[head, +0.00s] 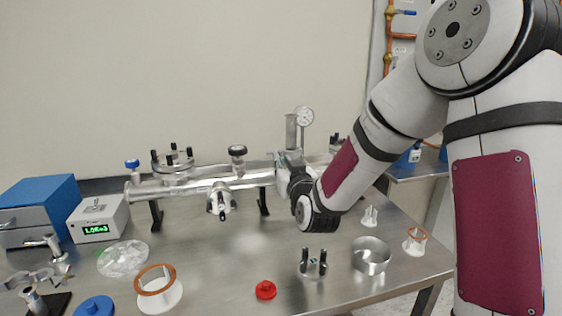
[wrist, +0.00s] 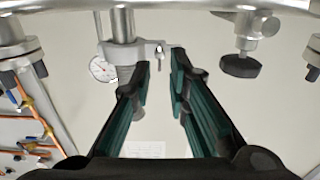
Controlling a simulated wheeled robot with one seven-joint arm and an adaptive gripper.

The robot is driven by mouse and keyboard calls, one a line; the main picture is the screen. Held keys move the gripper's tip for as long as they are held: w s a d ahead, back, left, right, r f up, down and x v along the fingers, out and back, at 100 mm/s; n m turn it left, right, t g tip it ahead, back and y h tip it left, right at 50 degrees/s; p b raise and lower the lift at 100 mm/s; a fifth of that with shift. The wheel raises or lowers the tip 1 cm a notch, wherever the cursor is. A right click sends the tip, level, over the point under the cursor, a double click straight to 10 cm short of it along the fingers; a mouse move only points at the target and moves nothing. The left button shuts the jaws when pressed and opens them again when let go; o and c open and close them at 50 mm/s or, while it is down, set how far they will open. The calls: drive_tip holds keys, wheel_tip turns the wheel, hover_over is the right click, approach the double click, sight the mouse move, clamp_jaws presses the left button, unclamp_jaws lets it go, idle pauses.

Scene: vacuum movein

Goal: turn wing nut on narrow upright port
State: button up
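The narrow upright port (head: 291,130) is a metal tube rising from the horizontal pipe. In the wrist view it appears inverted (wrist: 123,25), with a clamp (wrist: 139,50) around its joint. The small metallic wing nut (wrist: 159,53) projects at the clamp's right side; I cannot make it out in the head view. My gripper (head: 287,160) is at the pipe beside the port, partly hidden by my arm. In the wrist view my gripper (wrist: 160,62) is open, its green-and-black fingertips on either side of the wing nut. Contact cannot be told.
A dial gauge (head: 305,117) stands close to the port. A dark valve knob (head: 237,150) is to the left on the pipe (head: 200,187). On the table are a red cap (head: 265,290), a metal ring (head: 371,256) and a white copper-rimmed piece (head: 158,290).

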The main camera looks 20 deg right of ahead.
drive_tip(key=shift+w, duration=1.4)
drive_tip(key=shift+c, duration=0.2)
clamp_jaws()
drive_tip(key=shift+m, duration=0.3)
drive_tip(key=shift+d+f+m+b, duration=0.15)
drive_tip(key=shift+m+b, duration=0.9)
drive_tip(key=shift+m, duration=2.75)
drive_tip(key=shift+d+r+m+b, duration=0.1)
drive_tip(key=shift+m+b, duration=0.95)
drive_tip(key=shift+m, duration=2.75)
